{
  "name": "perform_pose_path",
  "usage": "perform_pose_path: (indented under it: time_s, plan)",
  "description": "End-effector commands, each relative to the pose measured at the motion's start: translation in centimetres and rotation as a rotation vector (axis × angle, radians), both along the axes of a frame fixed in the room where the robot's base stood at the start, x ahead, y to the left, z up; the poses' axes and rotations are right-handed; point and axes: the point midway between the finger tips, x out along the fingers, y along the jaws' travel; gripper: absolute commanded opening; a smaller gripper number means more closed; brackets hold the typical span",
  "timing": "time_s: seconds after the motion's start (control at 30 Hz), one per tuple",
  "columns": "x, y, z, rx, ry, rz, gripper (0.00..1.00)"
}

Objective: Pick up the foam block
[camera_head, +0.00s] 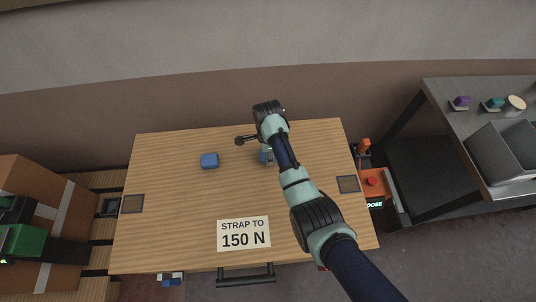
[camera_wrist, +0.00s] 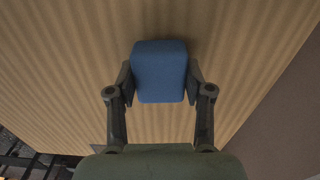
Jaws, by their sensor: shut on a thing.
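A blue block with rounded edges, which looks like the foam block (camera_wrist: 159,72), sits between the two dark fingers of my gripper (camera_wrist: 160,80) in the wrist view. The fingers press on its left and right sides. In the head view my gripper (camera_head: 266,155) is over the middle of the wooden table, mostly hidden behind my arm, with a bit of blue showing there. I cannot tell whether the held block touches the table.
The wooden table (camera_head: 170,215) bears a "STRAP TO 150 N" sign (camera_head: 243,234) near its front edge and a dark square at each side. A cardboard box (camera_head: 35,175) stands left. A grey bench (camera_head: 490,150) with small items stands right. The table's left front is clear.

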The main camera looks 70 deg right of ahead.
Motion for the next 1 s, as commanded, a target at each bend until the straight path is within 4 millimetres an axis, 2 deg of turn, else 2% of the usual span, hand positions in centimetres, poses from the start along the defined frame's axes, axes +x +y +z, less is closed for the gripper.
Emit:
perform_pose_path:
  time_s: [0.17, 0.3, 0.53, 0.7, 1.0]
  plan:
    - [0.1, -0.1, 5.3, -0.005, -0.004, 0.000, 0.27]
    - [0.1, -0.1, 10.4, -0.005, -0.004, 0.000, 0.27]
    - [0.0, -0.1, 17.0, -0.002, -0.001, 0.000, 0.27]
    - [0.0, 0.0, 18.6, 0.000, 0.000, 0.000, 0.27]
    - [0.0, 0.0, 18.6, 0.000, 0.000, 0.001, 0.27]
